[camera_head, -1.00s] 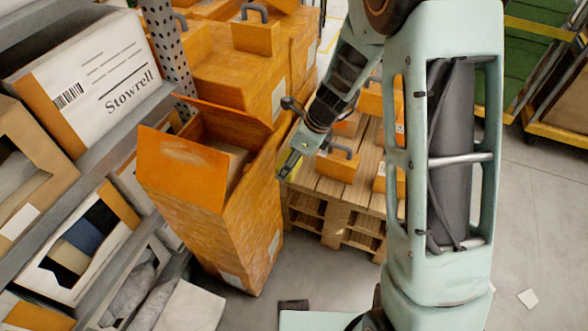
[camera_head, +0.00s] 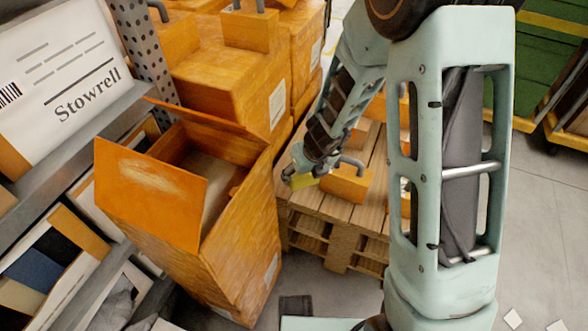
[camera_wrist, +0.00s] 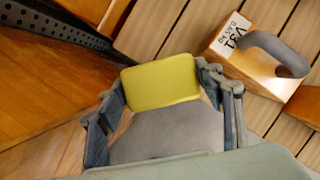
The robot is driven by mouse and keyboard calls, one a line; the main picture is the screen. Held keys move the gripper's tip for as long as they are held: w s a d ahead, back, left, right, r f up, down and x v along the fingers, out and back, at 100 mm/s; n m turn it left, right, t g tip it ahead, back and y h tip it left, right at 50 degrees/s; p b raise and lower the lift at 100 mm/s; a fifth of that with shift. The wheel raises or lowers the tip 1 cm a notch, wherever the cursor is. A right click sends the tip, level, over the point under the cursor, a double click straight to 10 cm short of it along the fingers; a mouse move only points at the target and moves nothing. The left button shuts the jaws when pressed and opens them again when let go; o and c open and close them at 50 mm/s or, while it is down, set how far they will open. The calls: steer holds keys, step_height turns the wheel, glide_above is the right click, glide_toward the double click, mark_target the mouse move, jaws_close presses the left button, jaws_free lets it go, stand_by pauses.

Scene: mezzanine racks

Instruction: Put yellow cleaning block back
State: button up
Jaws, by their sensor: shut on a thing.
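The yellow cleaning block (camera_wrist: 162,82) is between the fingers of my gripper (camera_wrist: 170,90), which is shut on it, in the wrist view. In the head view a small part of the yellow block (camera_head: 303,181) shows under my gripper (camera_head: 297,175), beside the open orange box and above the near edge of the wooden pallet (camera_head: 305,205). An orange block with a grey handle and a "V31" label (camera_wrist: 265,60) sits on the pallet planks, right of my gripper. Where the yellow block belongs cannot be told from these frames.
A tall open orange box (camera_head: 235,255) stands left of my gripper, its flaps spread. A rack (camera_head: 60,155) with a white "Stowrell" carton (camera_head: 60,75) is at the left. Large orange boxes (camera_head: 225,85) are behind.

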steer(key=w+a+f, duration=0.1)
steer(key=w+f, duration=0.1)
steer(key=w, duration=0.1)
steer(key=w+a+f, duration=0.1)
steer(key=w+f, duration=0.2)
steer(key=w, duration=0.1)
steer(key=w+a+f+b, duration=0.1)
steer(key=w+f, duration=0.2)
steer(key=shift+w, duration=0.15)
steer(key=shift+w+f, duration=0.2)
steer(key=shift+f, duration=0.1)
steer(key=shift+w+f+b, duration=0.15)
steer(key=shift+f+b, duration=1.15)
steer(key=shift+f, duration=0.35)
steer(key=shift+f, duration=0.15)
steer(key=o, duration=1)
